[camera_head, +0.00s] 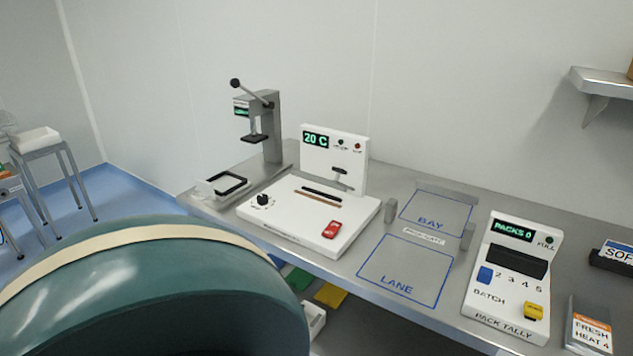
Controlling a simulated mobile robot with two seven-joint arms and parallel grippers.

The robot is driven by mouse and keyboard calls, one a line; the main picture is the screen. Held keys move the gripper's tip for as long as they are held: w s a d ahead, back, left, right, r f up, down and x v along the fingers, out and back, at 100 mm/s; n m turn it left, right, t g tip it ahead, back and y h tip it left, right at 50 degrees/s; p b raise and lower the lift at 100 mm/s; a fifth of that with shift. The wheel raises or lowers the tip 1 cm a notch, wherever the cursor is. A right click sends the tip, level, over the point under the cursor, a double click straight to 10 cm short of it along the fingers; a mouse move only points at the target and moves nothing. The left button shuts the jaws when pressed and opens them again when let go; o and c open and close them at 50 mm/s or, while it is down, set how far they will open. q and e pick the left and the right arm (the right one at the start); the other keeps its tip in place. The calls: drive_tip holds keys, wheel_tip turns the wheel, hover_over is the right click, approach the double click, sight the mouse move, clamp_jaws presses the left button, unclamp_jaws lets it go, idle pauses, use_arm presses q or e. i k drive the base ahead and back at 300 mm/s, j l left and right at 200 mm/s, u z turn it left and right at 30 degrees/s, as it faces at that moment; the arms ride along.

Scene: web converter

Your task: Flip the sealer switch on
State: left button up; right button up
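The sealer (285,222) is a white machine on the steel bench, with an upright back panel (345,170) whose green display reads "20 C". The picture is too small to tell which way the switch is tilted. A black knob (263,200) is at the base's left, and a dark bar and a brown strip lie across its middle. Neither of my grippers shows in the head view.
A press with a lever (262,125) stands behind the sealer. Right of it are the blue-outlined BAY (436,208) and LANE (405,270) areas, both empty, then the PACK TALLY box (508,280). A rounded green part of mine covers the lower left.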

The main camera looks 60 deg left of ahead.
sight(331, 229)
drive_tip(key=u, duration=1.75)
drive_tip(key=j, duration=0.4)
drive_tip(key=i+j+u, duration=0.1)
drive_tip(key=j, duration=0.3)
drive_tip(key=i+j, duration=0.1)
drive_tip(key=j, duration=0.3)
